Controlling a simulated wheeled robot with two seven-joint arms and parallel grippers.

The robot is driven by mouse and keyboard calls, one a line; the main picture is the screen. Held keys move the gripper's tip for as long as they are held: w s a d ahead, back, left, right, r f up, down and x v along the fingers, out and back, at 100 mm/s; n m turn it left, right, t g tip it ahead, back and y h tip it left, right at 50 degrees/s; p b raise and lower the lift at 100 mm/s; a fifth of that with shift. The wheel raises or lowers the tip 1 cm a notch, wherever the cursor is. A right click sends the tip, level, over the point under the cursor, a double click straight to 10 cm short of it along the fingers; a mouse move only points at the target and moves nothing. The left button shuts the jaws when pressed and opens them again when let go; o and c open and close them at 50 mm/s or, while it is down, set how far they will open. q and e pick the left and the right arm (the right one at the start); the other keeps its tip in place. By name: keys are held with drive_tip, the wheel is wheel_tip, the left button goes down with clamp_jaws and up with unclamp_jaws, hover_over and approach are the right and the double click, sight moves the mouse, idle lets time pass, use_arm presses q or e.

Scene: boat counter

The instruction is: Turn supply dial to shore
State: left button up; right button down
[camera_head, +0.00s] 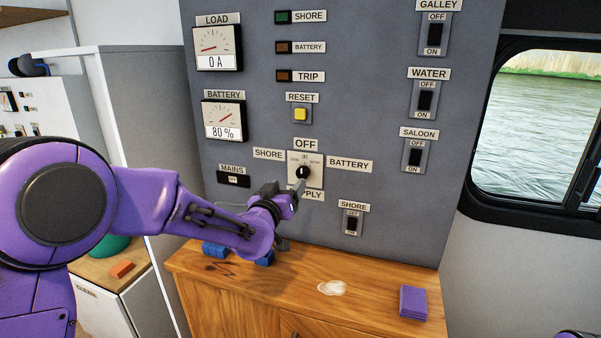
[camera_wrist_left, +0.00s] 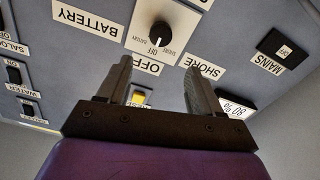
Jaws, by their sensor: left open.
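The supply dial (camera_head: 303,172) is a black round knob on a cream plate in the grey panel. Labels around it read SHORE on the left, OFF above and BATTERY on the right. In the left wrist view, which shows the panel upside down, the knob (camera_wrist_left: 160,34) has its white mark towards the OFF label (camera_wrist_left: 148,66). My left gripper (camera_head: 294,188) is just in front of the dial, partly covering the SUPPLY label below it. In the wrist view its two fingers (camera_wrist_left: 157,75) are spread and empty, with the knob beyond their tips, apparently apart from them.
Nearby are the MAINS display (camera_head: 233,180), the yellow RESET button (camera_head: 300,114) and the SHORE switch (camera_head: 352,223). Further switches line the panel's right. The wooden counter (camera_head: 375,310) below holds blue items (camera_head: 215,249), a purple stack (camera_head: 412,302) and a whitish patch (camera_head: 331,288).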

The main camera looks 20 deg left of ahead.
sight(301, 174)
use_arm(q)
drive_tip(key=w+p, duration=0.1)
drive_tip(key=w, duration=0.2)
drive_tip(key=w+p, duration=0.1)
drive_tip(key=w, duration=0.2)
drive_tip(key=w+p, duration=0.2)
drive_tip(key=w, duration=0.1)
drive_tip(key=shift+w+d+f, duration=0.25)
drive_tip(key=shift+f, duration=0.05)
drive_tip(key=shift+w, duration=0.45)
drive_tip(key=shift+c, duration=0.3)
drive_tip(key=shift+f, duration=0.1)
drive_tip(key=c, duration=1)
